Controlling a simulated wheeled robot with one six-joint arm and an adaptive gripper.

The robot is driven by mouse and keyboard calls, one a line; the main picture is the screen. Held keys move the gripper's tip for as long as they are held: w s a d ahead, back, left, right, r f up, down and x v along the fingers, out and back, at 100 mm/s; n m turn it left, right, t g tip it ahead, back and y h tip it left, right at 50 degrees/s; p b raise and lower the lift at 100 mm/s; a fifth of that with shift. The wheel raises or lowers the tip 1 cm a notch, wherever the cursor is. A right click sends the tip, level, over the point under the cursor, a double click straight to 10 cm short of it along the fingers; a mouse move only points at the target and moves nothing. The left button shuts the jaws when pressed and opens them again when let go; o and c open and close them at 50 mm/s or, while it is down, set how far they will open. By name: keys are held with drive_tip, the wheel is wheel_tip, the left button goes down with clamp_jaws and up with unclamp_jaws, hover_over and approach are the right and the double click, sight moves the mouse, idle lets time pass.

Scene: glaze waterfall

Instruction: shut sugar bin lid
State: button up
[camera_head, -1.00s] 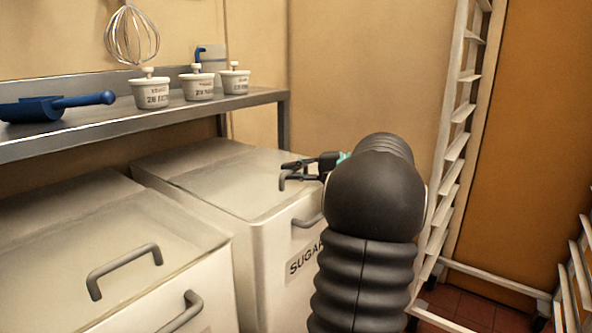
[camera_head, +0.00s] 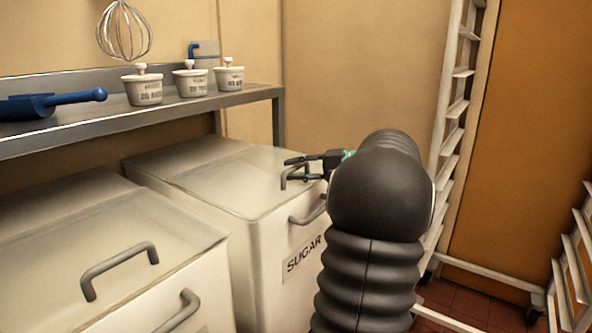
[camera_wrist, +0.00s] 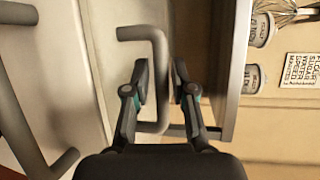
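The white sugar bin (camera_head: 258,265), with its SUGAR label (camera_head: 303,255), stands at the centre of the head view. Its pale translucent lid (camera_head: 220,185) appears to lie flat over the bin's front part; a slight gap could not be told. My gripper (camera_head: 288,170) is at the lid's right side, around the grey lid handle (camera_head: 283,182). In the wrist view the lid handle (camera_wrist: 158,45) runs between the two fingers (camera_wrist: 160,80), with narrow gaps beside it. The fingers look open, and I see no clear grip. My arm hides part of the bin's front.
A second bin (camera_head: 190,300) with a lid handle (camera_head: 118,265) is at the left. Above, a metal shelf (camera_head: 150,118) holds a blue scoop (camera_head: 50,103) and white pots (camera_head: 143,90). A white rack (camera_head: 452,130) stands at the right.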

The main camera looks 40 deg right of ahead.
drive_tip(key=v, duration=1.2)
drive_tip(key=shift+w, duration=0.1)
